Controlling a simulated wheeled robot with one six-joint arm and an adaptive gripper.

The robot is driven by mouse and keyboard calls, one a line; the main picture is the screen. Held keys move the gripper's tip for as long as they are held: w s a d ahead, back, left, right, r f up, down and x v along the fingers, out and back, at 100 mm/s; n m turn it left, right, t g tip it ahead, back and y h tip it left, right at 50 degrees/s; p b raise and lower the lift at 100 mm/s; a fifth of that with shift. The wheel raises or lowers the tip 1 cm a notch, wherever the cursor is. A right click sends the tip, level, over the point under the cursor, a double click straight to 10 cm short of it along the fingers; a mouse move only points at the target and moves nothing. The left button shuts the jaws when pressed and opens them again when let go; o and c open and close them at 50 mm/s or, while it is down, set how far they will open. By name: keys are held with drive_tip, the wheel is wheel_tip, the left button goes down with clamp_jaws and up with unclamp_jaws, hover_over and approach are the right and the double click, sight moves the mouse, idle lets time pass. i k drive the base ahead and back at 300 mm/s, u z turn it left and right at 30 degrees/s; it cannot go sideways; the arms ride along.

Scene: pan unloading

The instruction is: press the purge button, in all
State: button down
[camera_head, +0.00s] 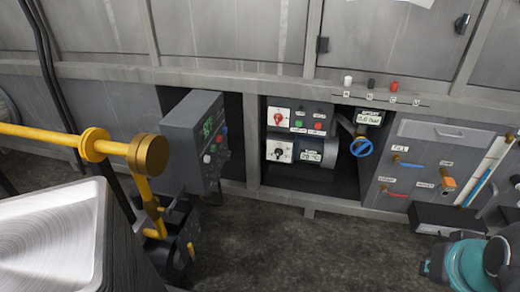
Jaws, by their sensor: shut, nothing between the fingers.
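No label that I can read marks the purge button, so I cannot tell which control it is. A grey control box (180,130) stands out from the wall left of centre, its front turned right, with a green display (210,124) and several small coloured buttons. In the recess beside it, an upper unit has a red knob (278,118), a green button (298,124) and a red button (318,126). My yellow arm comes in from the left and bends down to my dark gripper (182,250), low in front of the box. It looks shut and empty; its fingertips are unclear.
A lower unit holds a black knob (278,154) and a display (310,156). A blue handwheel (361,147) is to their right. White, black and red knobs (394,85) top the ledge. A teal machine (468,264) stands lower right. The middle floor (300,255) is clear.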

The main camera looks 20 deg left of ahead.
sight(206, 159)
drive_tip(key=z, duration=0.2)
drive_tip(key=k, duration=2.05)
drive_tip(key=u, duration=0.4)
drive_tip(key=i, duration=1.65)
